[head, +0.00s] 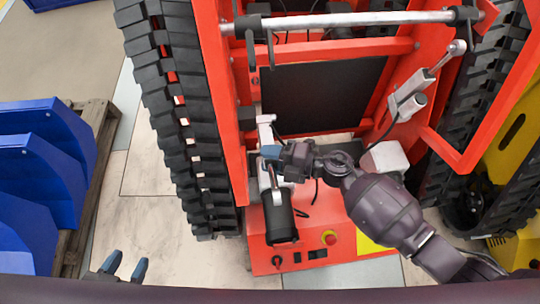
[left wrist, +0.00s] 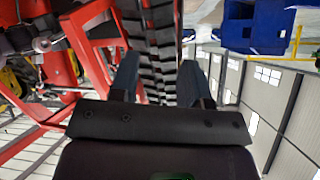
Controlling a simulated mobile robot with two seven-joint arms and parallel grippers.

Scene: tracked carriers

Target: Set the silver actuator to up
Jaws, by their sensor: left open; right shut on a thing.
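A silver actuator (head: 278,197) with a black cylinder stands at the lower middle of the red tracked carrier (head: 210,65) in the head view. My right gripper (head: 268,153) is shut on this actuator's upper part; its fingers and wrist hide the exact contact. Another silver actuator (head: 408,97) is mounted at a slant on the carrier's right side, apart from my grippers. My left gripper (head: 126,264) is open and empty at the lower left, away from the carrier. Its two fingers also show in the left wrist view (left wrist: 160,78), with a black track beyond them.
Black tracks (head: 180,110) flank the red frame. A red panel with a red button (head: 329,238) and black switches is at the carrier's near end. Blue parts (head: 45,145) rest on a wooden pallet (head: 97,118) at left. A yellow machine (head: 515,150) stands at right. Floor between pallet and carrier is clear.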

